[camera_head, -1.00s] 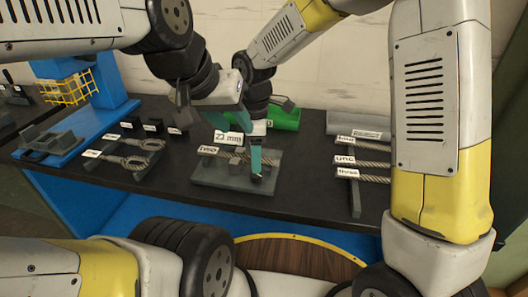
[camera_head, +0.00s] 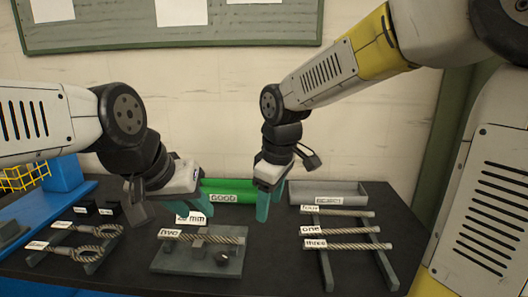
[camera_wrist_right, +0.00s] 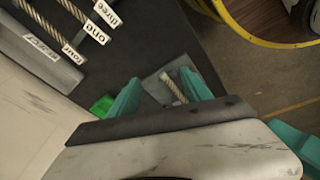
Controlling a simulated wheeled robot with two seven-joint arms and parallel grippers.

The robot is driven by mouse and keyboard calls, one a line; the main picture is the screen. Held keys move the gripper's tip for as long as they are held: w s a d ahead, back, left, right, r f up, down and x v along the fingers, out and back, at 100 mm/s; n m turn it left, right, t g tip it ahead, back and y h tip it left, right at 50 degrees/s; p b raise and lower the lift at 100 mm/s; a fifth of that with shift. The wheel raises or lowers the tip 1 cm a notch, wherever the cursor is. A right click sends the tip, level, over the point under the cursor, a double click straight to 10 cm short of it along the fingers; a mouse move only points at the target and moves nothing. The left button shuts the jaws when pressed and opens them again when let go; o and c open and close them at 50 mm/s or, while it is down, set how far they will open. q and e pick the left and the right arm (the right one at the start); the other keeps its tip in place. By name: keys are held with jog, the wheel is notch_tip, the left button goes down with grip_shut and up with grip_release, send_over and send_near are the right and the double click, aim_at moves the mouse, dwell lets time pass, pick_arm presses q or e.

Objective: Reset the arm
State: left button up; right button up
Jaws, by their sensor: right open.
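My left gripper (camera_head: 203,206) hangs with teal fingers above the back of the grey fixture (camera_head: 170,262). Its finger gap is not clear. A rope labelled "two" (camera_head: 222,236) lies across the fixture, with a small dark round part beside it. My right gripper (camera_head: 270,202) is open and empty, pointing down over the table right of the left gripper. In the right wrist view its teal fingers (camera_wrist_right: 160,98) are spread, with the fixture and rope seen below between them.
A green tray labelled "GOOD" (camera_head: 229,186) and a grey tray labelled "REJECT" (camera_head: 350,188) stand at the back. A rack (camera_head: 326,268) at right bears ropes labelled four, one and three. Looped ropes (camera_head: 88,229) lie at left. Dark table shows between fixture and right rack.

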jog(key=s+d+r+m+t+y, duration=0.1)
jog(key=s+d+r+m+t, duration=0.3)
jog(key=s+d+m, duration=0.6)
jog(key=d+r+m, duration=0.1)
jog(key=d+m, duration=0.1)
jog(key=d, duration=0.1)
jog(key=shift+s+d+r, duration=0.15)
jog(key=shift+d, duration=0.25)
dwell(3.0)
